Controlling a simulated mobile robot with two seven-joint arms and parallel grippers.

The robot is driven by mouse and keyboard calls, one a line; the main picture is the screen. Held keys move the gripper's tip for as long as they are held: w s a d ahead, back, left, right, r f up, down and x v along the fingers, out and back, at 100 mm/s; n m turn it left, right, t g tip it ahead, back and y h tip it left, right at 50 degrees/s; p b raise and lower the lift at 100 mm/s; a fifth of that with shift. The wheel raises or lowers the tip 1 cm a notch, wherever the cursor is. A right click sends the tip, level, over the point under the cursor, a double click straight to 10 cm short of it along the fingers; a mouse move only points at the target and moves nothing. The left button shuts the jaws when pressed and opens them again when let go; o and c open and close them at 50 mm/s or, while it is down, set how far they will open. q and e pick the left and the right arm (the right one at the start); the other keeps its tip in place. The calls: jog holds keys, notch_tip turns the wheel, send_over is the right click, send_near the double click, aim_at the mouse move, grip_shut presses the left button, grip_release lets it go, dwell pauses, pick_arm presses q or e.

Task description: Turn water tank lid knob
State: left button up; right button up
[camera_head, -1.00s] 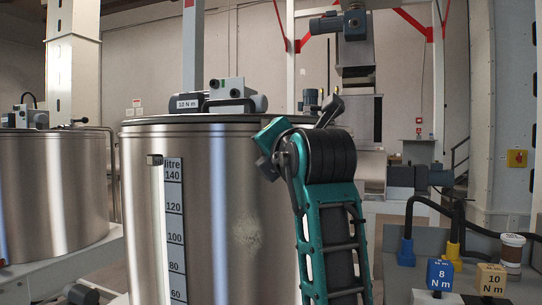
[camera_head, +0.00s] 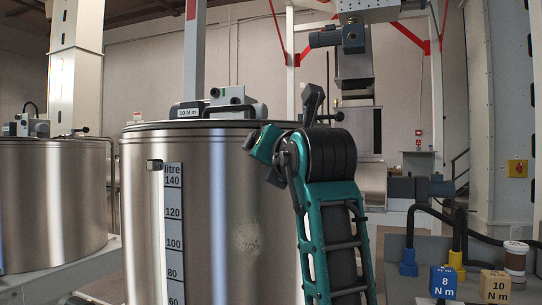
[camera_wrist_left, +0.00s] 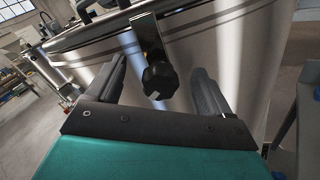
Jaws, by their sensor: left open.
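The large steel water tank (camera_head: 215,215) stands left of centre in the head view, with its lid (camera_head: 150,126) on top and a litre scale down its side. In the left wrist view, a black lobed knob (camera_wrist_left: 160,82) sits at the end of a metal strap by the tank rim. My left gripper (camera_wrist_left: 158,67) is open, with one dark finger on each side of the knob. I see gaps on both sides; whether a finger touches it I cannot tell. In the head view, my teal arm stands before the tank's right side, and the knob cannot be made out. My right gripper is not in view.
A device labelled 10 N m (camera_head: 188,110) is on the lid. A second steel tank (camera_head: 55,205) stands at the left. A blue 8 N m block (camera_head: 443,282), a tan 10 N m block (camera_head: 495,287) and a jar (camera_head: 515,258) are on the bench at the right.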

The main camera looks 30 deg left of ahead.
pick_arm(q)
jog(key=b+v, duration=0.1)
jog(key=v, duration=0.5)
jog(key=shift+s+b, duration=0.3)
jog(key=shift+b, duration=0.1)
jog(key=shift+a+f, duration=0.1)
